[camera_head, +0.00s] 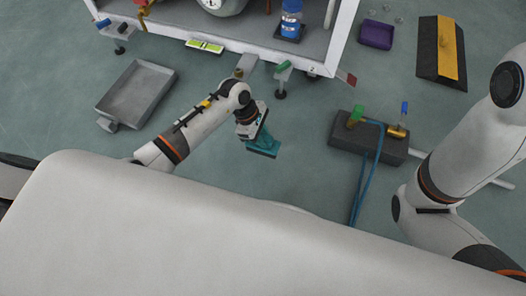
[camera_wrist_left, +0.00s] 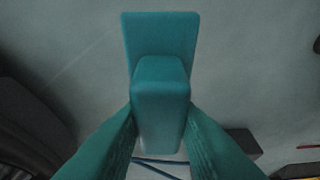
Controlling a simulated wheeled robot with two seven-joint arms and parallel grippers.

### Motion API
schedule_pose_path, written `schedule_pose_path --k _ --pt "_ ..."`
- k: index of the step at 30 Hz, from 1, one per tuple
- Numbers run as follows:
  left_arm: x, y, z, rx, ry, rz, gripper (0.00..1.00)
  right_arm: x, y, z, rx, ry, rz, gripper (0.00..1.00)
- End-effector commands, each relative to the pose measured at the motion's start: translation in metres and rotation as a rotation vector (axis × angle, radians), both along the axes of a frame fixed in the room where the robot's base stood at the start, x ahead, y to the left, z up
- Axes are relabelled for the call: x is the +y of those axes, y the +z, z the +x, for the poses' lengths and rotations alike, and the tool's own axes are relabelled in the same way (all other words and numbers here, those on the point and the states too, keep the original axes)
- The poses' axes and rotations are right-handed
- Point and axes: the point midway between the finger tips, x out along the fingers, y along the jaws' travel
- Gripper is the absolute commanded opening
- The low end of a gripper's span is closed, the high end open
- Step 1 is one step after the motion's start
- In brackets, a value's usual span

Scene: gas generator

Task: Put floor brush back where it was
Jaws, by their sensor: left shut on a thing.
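My left gripper (camera_head: 256,136) hangs over the floor in the middle of the head view. It is shut on the teal floor brush (camera_head: 264,152). In the left wrist view the teal fingers of my left gripper (camera_wrist_left: 160,118) close on the sides of the brush's block-shaped handle. The wider flat part of the floor brush (camera_wrist_left: 160,32) shows beyond the handle. I cannot tell whether the brush touches the floor. My right arm is at the right of the head view, and its gripper is not in view.
A grey metal tray (camera_head: 136,92) lies on the floor at left. The white-framed generator cabinet (camera_head: 262,62) stands at the top. A dark block with valves and blue hoses (camera_head: 368,143) is at right. A purple bin (camera_head: 376,35) and black-yellow ramp (camera_head: 447,52) are farther back.

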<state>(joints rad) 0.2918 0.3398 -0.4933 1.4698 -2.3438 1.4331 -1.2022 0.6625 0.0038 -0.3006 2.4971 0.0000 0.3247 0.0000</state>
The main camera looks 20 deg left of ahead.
Motion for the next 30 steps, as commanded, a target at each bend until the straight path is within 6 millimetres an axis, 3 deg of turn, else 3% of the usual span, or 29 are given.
schedule_pose_path --k 1,7,13,25,26,30 --pt "-0.001 -0.013 0.0 0.001 0.001 -0.002 0.04 0.0 -0.004 -0.007 -0.021 0.0 0.0 0.36" --pt "-0.001 -0.027 0.0 0.001 -0.001 -0.001 0.04 0.0 -0.012 -0.006 -0.018 -0.002 -0.002 0.36" --pt "-0.001 -0.056 0.0 0.001 -0.001 -0.002 0.04 0.0 -0.034 -0.007 -0.018 -0.002 -0.001 0.36" --pt "0.0 -0.06 0.0 0.0 -0.003 0.001 0.04 0.001 -0.035 -0.007 -0.019 -0.002 -0.002 0.36" --pt "0.0 -0.06 0.0 0.001 -0.004 0.001 0.27 0.001 -0.035 -0.007 -0.019 -0.002 -0.002 0.36" --pt "0.0 -0.059 0.0 0.001 -0.004 0.0 0.47 0.001 -0.034 -0.007 -0.019 -0.002 -0.002 0.36"
